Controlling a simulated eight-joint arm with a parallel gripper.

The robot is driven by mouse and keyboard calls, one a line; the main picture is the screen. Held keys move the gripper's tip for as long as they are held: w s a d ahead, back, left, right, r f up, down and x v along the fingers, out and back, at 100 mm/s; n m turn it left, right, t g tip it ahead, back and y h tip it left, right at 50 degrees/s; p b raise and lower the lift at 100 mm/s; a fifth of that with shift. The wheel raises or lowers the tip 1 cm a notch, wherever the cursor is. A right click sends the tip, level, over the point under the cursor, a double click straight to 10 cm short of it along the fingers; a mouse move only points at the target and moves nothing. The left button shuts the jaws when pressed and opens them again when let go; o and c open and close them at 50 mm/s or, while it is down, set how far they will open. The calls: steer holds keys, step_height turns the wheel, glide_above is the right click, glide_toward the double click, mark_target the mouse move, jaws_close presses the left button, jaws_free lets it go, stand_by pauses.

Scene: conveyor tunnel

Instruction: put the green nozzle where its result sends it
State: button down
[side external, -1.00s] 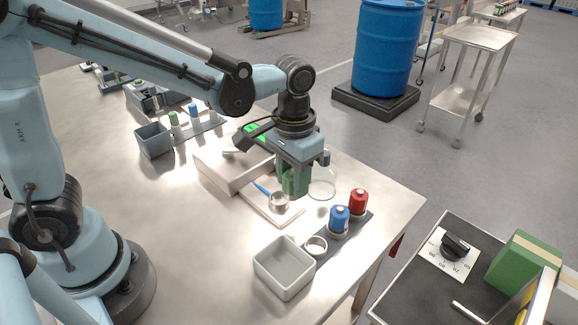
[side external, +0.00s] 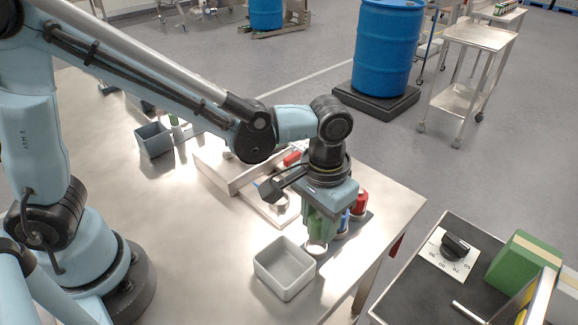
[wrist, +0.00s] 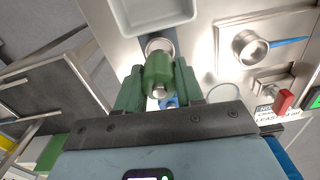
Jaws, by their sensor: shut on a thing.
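My gripper (side external: 318,225) is shut on the green nozzle (wrist: 158,72), which points down between the green fingers. It is over the front rack's ring-shaped seat (wrist: 158,46), just left of the blue nozzle (side external: 343,225). I cannot tell whether the nozzle touches the seat. The red nozzle (side external: 360,203) stands beyond the blue one, partly behind my gripper. In the wrist view, a lit green panel (wrist: 315,98) shows at the right edge. Its full face is hidden.
An open grey bin (side external: 284,268) stands just left of the rack. A board with a metal cup (wrist: 250,48) and blue-handled tool lies behind. Another grey bin (side external: 154,140) stands at the back left. A dark cart (side external: 420,265) with a dial is at right.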

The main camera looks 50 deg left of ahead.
mark_target(318, 233)
steer(key=shift+f, duration=0.45)
steer(key=shift+f, duration=1.25)
stand_by(0.7)
steer(key=c, duration=0.6)
jaws_free()
steer(key=shift+c, duration=0.2)
step_height(318, 233, up, 12)
steer(key=shift+r, duration=0.1)
stand_by(0.4)
